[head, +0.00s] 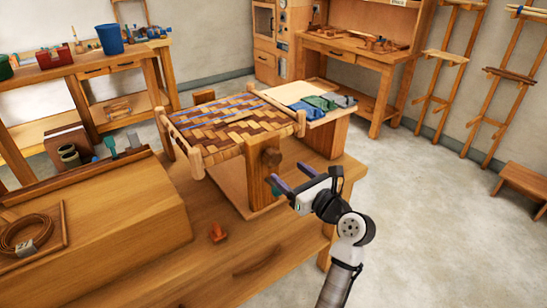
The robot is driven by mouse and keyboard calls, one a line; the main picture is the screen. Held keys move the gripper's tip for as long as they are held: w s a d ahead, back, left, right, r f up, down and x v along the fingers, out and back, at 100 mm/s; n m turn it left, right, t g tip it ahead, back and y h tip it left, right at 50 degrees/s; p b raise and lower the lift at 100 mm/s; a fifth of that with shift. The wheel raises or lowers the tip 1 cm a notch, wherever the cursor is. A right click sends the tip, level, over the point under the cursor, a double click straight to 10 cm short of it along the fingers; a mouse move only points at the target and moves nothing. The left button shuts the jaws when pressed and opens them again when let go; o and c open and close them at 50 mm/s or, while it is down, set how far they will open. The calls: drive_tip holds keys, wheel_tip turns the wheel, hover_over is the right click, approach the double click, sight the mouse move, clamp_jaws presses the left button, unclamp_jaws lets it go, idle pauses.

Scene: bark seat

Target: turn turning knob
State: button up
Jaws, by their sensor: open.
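The stand sits on a wooden bench (150,268). A small orange-brown piece (217,233) lies on the bench. Blue and green cloths (312,106) lie on a board behind the seat.

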sight(276, 162)
drive_tip(key=p+x, duration=0.1)
drive_tip(key=x, duration=0.7)
drive_tip(key=shift+c, duration=0.2)
drive_tip(key=c, duration=1)
